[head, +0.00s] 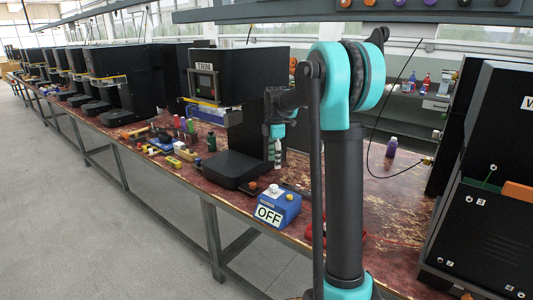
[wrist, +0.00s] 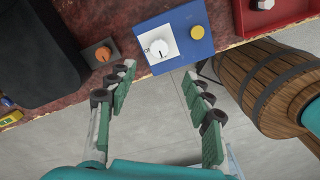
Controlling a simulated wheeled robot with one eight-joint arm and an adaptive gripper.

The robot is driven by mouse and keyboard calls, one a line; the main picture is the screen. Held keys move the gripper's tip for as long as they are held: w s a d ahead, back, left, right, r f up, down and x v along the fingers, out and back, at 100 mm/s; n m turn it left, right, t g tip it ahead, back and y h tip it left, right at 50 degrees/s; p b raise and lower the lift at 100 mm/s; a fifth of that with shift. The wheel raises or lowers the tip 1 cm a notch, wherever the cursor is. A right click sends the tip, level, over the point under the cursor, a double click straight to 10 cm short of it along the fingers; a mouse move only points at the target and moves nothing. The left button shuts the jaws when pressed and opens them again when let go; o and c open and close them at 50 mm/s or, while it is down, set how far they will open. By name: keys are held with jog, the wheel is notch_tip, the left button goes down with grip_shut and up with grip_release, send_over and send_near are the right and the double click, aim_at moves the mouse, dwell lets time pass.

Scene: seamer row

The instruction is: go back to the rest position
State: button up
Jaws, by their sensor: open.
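My gripper (wrist: 158,76) is open and empty in the wrist view, its two green-padded fingers spread wide with bare floor between them. The fingertips are near the bench's front edge, just short of a blue control box with a white dial and a yellow button (wrist: 180,32). In the head view my arm rises at centre right and bends over to the left, with its wrist (head: 277,130) pointing down over the bench. A blue box with an OFF label (head: 278,207) sits at the bench front below the wrist.
The wrist view shows a wooden barrel (wrist: 270,80) right of the fingers, a red tray (wrist: 280,12) and a small box with an orange knob (wrist: 102,52). In the head view, a black TRIM machine (head: 245,75) stands behind the wrist. Open floor (head: 90,215) lies left.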

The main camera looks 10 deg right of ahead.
jog(key=s+d+f+m+t, duration=0.1)
jog(key=s+f+m, duration=0.4)
jog(key=s, duration=0.6)
jog(key=s+d+f+m+t, duration=0.1)
jog(key=s+f+m, duration=0.3)
jog(key=s+m, duration=0.4)
jog(key=s+d+f+m+t, duration=0.2)
jog(key=s+f+m, duration=0.3)
jog(key=s, duration=0.9)
jog(key=shift+f+m, duration=0.35)
jog(key=shift+m, duration=0.75)
